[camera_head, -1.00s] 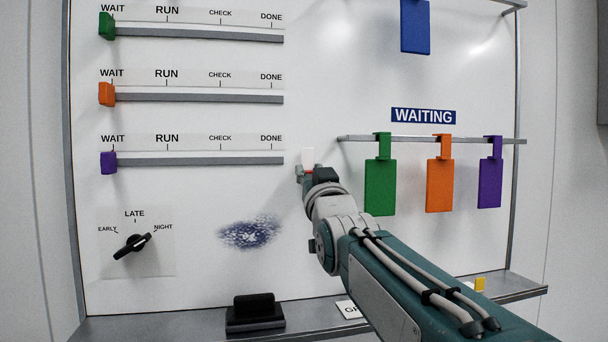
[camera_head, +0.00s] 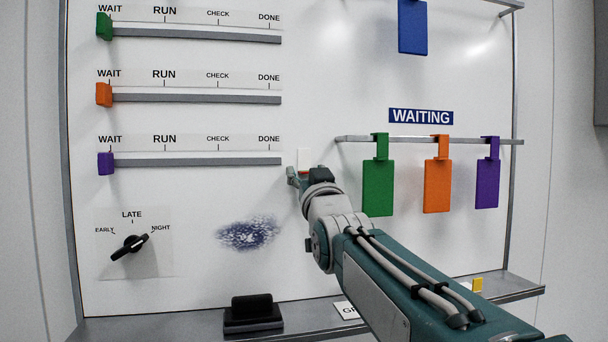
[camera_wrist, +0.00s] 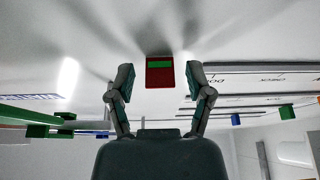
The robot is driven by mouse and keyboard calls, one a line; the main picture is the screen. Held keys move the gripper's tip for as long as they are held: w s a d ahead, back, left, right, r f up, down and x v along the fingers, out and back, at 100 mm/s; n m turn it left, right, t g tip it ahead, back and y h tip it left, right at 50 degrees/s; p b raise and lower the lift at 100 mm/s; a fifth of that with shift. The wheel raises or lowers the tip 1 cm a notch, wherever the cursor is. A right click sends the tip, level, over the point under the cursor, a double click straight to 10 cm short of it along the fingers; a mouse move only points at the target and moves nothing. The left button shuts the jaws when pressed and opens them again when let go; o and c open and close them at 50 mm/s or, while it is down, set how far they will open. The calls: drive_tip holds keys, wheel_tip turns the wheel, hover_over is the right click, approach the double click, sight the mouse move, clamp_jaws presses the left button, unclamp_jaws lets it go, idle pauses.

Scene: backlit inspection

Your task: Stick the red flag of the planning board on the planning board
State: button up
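The red flag (camera_wrist: 160,74), a small red block with a green stripe, shows against the white planning board in the wrist view. My gripper (camera_wrist: 160,80) is open around it, with a gap between the flag and each finger. In the head view my gripper (camera_head: 303,177) is at the board, left of the waiting rail. A small white piece with a red lower edge, apparently the flag (camera_head: 304,170), shows just above it, mostly hidden by my gripper. The planning board (camera_head: 220,75) is upright. The flag seems to rest against it; exact contact cannot be told.
Green (camera_head: 378,188), orange (camera_head: 437,187) and purple (camera_head: 487,185) tags hang from the rail right of my gripper. Slider tracks (camera_head: 197,161) lie left. A black eraser (camera_head: 253,313) and a yellow block (camera_head: 477,284) are on the lower ledge (camera_head: 200,323).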

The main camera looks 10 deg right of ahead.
idle(0.3)
drive_tip(key=v, duration=1.2)
drive_tip(key=shift+a+f, duration=0.1)
drive_tip(key=s+f+g, duration=0.5)
drive_tip(key=s+f, duration=0.1)
drive_tip(key=f, duration=0.5)
drive_tip(key=s+f+g, duration=0.6)
drive_tip(key=f, duration=0.6)
drive_tip(key=s+f+g, duration=0.5)
drive_tip(key=s+f, duration=0.2)
drive_tip(key=f, duration=0.5)
drive_tip(key=shift+f+g, duration=0.15)
drive_tip(key=shift+g, duration=0.25)
